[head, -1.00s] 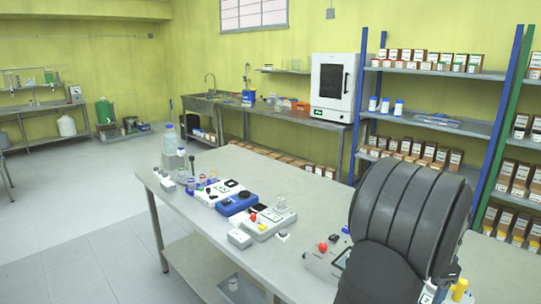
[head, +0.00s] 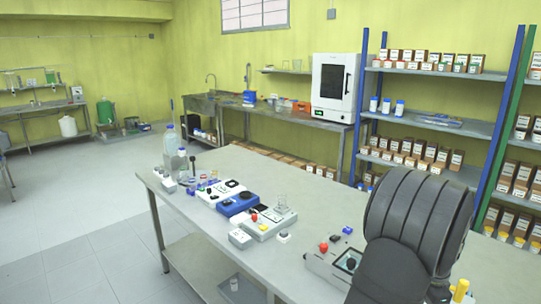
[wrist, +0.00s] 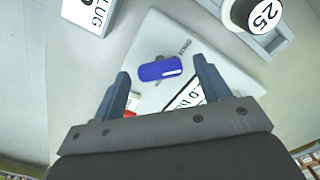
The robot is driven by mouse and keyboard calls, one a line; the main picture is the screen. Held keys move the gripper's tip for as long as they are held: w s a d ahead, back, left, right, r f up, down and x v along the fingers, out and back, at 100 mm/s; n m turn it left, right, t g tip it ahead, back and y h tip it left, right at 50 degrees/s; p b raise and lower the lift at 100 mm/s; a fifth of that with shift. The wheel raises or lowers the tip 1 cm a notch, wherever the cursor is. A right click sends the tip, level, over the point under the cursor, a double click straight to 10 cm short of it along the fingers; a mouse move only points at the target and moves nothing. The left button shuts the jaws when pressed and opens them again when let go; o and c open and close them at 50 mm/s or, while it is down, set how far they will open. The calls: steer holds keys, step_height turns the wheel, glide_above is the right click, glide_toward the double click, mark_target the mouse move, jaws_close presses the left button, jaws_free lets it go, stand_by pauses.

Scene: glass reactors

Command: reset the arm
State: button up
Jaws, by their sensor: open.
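My gripper (wrist: 160,90) shows in the wrist view with its two blue-grey fingers spread apart and nothing held between them. Beyond the fingers is a white board or device (wrist: 165,40) with dark lettering, and a blue piece (wrist: 160,71) appears in the gap between the fingertips. In the head view my dark arm covers the right front of the bench, and the gripper itself is hidden there.
A grey bench (head: 310,190) holds a blue device (head: 238,204), a white device (head: 265,224) and a device with a red knob (head: 323,247). Bottles (head: 170,140) stand at its far left end. A shelf rack (head: 435,74) and a white oven (head: 335,80) are behind.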

step_height(320, 180, up, 17)
step_height(320, 180, down, 18)
steer(key=shift+r, duration=0.2)
steer(key=shift+r+m, duration=0.15)
steer(key=shift+m, duration=1.55)
steer(key=m, duration=1)
steer(key=shift+m, duration=2)
